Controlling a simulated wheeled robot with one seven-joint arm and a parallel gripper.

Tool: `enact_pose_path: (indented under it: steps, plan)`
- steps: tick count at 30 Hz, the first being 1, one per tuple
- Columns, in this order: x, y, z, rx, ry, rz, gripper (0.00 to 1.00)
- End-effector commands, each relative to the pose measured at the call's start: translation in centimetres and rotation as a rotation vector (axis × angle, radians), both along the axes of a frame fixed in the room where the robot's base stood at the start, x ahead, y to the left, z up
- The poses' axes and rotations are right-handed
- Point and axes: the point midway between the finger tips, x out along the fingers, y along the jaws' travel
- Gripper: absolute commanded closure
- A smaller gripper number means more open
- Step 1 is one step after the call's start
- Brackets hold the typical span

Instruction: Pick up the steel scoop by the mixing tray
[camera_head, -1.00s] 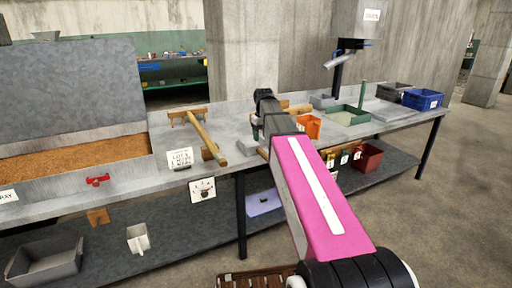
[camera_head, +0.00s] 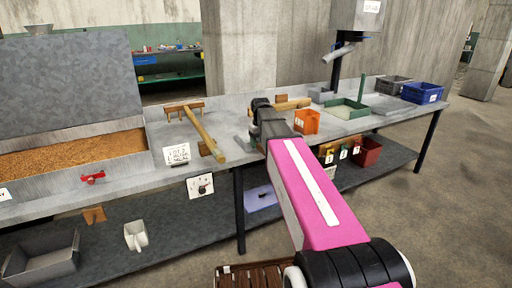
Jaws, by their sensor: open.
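My gripper (camera_head: 254,119) is over the middle of the long grey bench, seen from behind my arm; its jaws are open, but the fingertips are small and partly hidden by my wrist. A small grey metal piece (camera_head: 245,145) lies on the bench just left of my wrist, partly covered by it. It may be the steel scoop, but I cannot tell for certain, nor whether the gripper touches it. The grain-filled tray (camera_head: 75,176), whose sign is cut off at the left edge, stands on the bench at left.
An orange bin (camera_head: 306,121), a green tray (camera_head: 347,111) and a blue crate (camera_head: 422,92) stand to the right. A white scoop-like item (camera_head: 136,236) is on the lower shelf.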

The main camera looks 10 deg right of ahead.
Motion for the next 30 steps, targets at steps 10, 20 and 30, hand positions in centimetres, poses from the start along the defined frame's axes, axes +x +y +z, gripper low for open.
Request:
enact_pose_path:
  steps: [10, 20, 30]
  plan:
    - [0.0, 0.0, -3.3, 0.0, 0.0, 0.0, 0.4]
    - [0.1, 0.0, -3.3, 0.0, 0.0, 0.0, 0.95]
    - [0.1, 0.0, -3.3, 0.0, 0.0, 0.0, 1.0]
